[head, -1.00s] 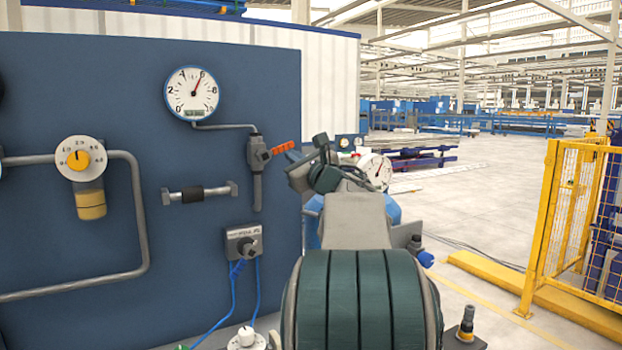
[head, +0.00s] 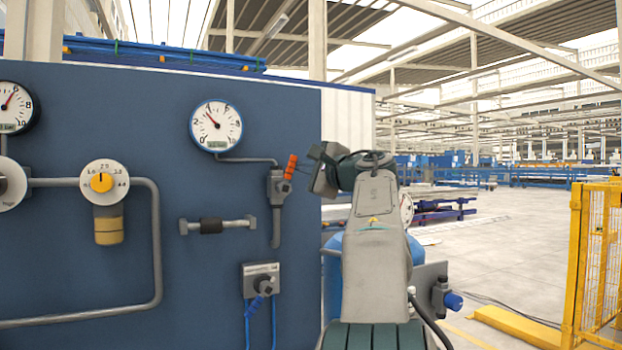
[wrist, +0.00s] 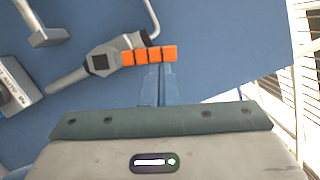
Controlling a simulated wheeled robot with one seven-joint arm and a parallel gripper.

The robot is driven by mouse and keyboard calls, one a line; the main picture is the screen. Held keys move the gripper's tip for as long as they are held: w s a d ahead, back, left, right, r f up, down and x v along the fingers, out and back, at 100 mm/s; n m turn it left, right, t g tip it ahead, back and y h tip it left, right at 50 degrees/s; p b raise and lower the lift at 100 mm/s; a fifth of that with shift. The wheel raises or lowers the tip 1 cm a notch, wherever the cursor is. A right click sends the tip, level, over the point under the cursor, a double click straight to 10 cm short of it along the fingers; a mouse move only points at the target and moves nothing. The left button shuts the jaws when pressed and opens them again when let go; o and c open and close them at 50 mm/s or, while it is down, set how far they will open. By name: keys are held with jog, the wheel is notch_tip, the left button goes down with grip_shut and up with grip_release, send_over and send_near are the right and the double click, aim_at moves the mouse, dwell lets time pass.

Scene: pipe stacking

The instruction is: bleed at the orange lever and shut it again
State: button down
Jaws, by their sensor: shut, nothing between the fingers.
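The orange lever (head: 291,167) sits on a grey valve (head: 277,185) on the blue panel, below a round gauge (head: 216,126). In the head view the lever points steeply up, leaning slightly right. The gauge needle points to the upper left. In the wrist view the lever (wrist: 150,55) extends right from the valve body (wrist: 105,58), roughly in line with its pipe. My gripper (wrist: 160,70) is shut and empty, its blue-grey fingertips against or very near the lever's lower edge; contact is unclear. In the head view the fingers are thin and partly hidden beside the lever.
A regulator with a yellow knob (head: 102,182) and bent pipework is on the panel's left. A short horizontal fitting (head: 217,225) is left of the valve. A yellow fence (head: 597,265) stands far right, beyond open floor.

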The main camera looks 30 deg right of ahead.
jog(key=shift+a+r, duration=0.5)
jog(key=shift+a, duration=0.2)
jog(key=shift+a+r, duration=0.1)
jog(key=shift+a, duration=0.05)
dwell(1.7)
jog(key=s+d+b, duration=0.1)
jog(key=s+d, duration=0.4)
jog(key=s, duration=0.5)
jog(key=shift+d, duration=0.4)
